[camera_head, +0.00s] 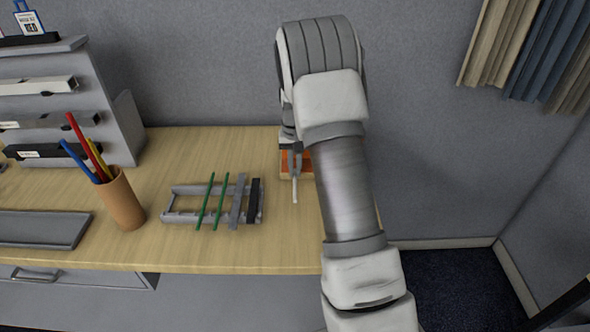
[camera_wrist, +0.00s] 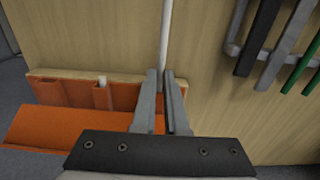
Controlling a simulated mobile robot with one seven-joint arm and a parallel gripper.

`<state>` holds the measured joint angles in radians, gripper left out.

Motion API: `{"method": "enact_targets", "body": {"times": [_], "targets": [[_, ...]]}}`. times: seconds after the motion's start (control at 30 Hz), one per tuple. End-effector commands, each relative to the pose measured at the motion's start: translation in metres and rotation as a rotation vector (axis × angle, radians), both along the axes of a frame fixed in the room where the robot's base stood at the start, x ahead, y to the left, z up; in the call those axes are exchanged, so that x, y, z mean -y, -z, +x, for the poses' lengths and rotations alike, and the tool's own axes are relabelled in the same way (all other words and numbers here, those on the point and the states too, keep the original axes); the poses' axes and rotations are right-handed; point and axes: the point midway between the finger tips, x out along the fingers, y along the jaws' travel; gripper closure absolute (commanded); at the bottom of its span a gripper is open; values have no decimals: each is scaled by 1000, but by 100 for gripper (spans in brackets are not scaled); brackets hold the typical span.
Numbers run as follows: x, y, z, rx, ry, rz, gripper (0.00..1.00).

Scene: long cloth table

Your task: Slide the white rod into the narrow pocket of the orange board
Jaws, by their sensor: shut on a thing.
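My gripper (camera_wrist: 161,75) is shut on the white rod (camera_wrist: 165,35), which sticks out beyond the fingertips over the table. In the head view, my gripper (camera_head: 292,165) is partly hidden by my arm, and the rod (camera_head: 295,190) shows below it. The orange board (camera_wrist: 55,125) lies beside and under the fingers in the wrist view, with upright orange walls and a pale wooden edge. In the head view, the board (camera_head: 285,163) is mostly hidden by my arm. A short white stub (camera_wrist: 102,80) stands in one of its pockets. I cannot tell whether the held rod touches the board.
A grey rack (camera_head: 180,190) with green rods and dark bars lies left of my gripper; its edge shows in the wrist view (camera_wrist: 235,45). A brown cup (camera_head: 122,200) of pencils and a grey tray (camera_head: 45,229) stand further left. Bare table lies in front of the rod.

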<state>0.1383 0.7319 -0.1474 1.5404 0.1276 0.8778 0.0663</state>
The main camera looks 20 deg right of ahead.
Motion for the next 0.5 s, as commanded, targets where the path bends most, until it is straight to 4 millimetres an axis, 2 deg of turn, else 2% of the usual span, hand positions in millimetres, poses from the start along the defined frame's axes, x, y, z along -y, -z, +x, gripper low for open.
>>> {"method": "enact_targets", "body": {"times": [0.5], "targets": [[5, 0, 12, 0, 0, 0, 100]]}}
